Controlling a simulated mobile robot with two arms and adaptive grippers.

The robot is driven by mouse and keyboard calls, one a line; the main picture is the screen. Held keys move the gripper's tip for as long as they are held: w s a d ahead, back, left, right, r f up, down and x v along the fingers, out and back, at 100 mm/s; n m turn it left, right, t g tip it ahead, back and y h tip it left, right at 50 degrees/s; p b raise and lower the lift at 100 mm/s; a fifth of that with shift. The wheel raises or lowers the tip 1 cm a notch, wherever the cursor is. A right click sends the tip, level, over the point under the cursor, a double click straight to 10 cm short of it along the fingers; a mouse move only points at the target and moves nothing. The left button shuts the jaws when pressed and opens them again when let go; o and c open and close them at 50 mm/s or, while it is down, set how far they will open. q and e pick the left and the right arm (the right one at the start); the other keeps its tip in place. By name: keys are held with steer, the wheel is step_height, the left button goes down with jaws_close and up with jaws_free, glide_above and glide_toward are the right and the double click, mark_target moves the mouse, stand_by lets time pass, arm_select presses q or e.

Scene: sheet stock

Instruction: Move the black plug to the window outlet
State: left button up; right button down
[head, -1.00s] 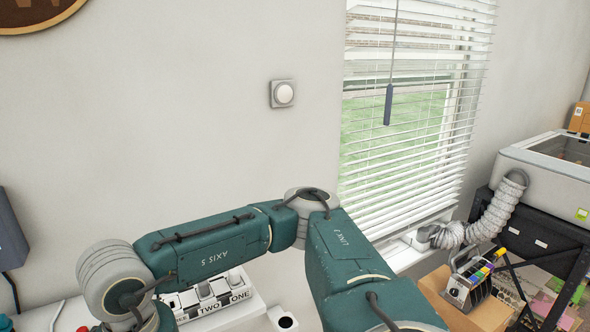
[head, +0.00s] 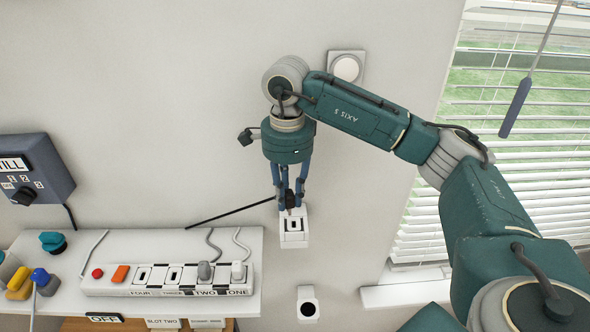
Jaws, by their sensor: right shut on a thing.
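My right gripper (head: 290,205) points down with its fingers shut on the black plug (head: 290,198), which the fingers partly hide. A black cord runs from the plug down-left towards the shelf. Directly below the plug is a white outlet box (head: 294,240) with a dark slot, left of the window. The plug overlaps the top of this box in the picture; I cannot tell if they touch. A white power strip (head: 135,292) lies on the shelf at lower left, with a grey plug in slot two and a white plug in slot one. My left gripper is not in view.
A white fitting with a round dark opening (head: 308,306) is below the outlet box. A round dial (head: 347,67) is on the wall behind my right arm. The window blinds (head: 520,160) are at right. A dark control box (head: 35,170) is at left, above the white shelf (head: 150,243).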

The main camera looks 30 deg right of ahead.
steer(key=m, duration=0.1)
steer(key=d+r+m, duration=0.1)
steer(key=shift+w+d+r+m, duration=0.15)
steer(key=shift+w+d+m, duration=0.1)
steer(key=shift+w+m, duration=0.1)
steer(key=b, duration=0.3)
glide_above(294, 217)
steer(key=s+a, duration=0.1)
steer(key=s, duration=0.1)
steer(key=shift+w+a+f, duration=0.1)
steer(key=shift+w+f, duration=0.05)
steer(key=shift+f, duration=2.2)
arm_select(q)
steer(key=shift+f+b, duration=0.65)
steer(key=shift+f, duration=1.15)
arm_select(e)
steer(key=shift+f, duration=0.85)
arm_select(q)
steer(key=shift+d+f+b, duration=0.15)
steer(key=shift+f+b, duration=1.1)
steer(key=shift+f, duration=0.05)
arm_select(e)
steer(key=shift+f, duration=1.45)
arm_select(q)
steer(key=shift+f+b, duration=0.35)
arm_select(e)
steer(key=shift+f, duration=0.45)
